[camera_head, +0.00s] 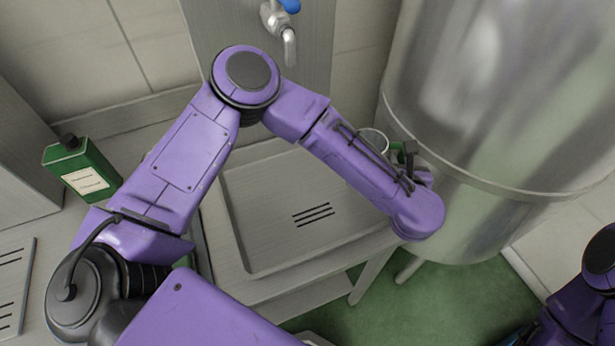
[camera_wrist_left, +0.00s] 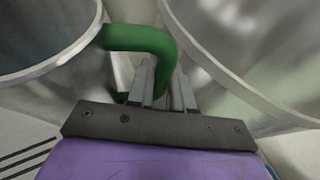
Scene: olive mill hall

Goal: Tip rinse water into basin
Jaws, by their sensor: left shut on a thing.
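A metal jug (camera_head: 373,136) with a round rim and green handle (camera_head: 396,146) is at the right end of my left forearm, which partly hides it. In the left wrist view, my left gripper (camera_wrist_left: 163,80) is shut on the curved green handle (camera_wrist_left: 150,40), with the jug's metal wall (camera_wrist_left: 45,40) on the left. My left gripper is mostly hidden in the head view. The basin (camera_head: 255,225) is a shallow grey steel sink with dark slots, left of the jug. The jug's contents cannot be seen. My right gripper is out of view.
A large steel tank (camera_head: 490,100) stands close right of the jug. A tap (camera_head: 285,30) with a blue lever is on the back wall. A green bottle (camera_head: 85,168) stands left. The basin floor looks empty.

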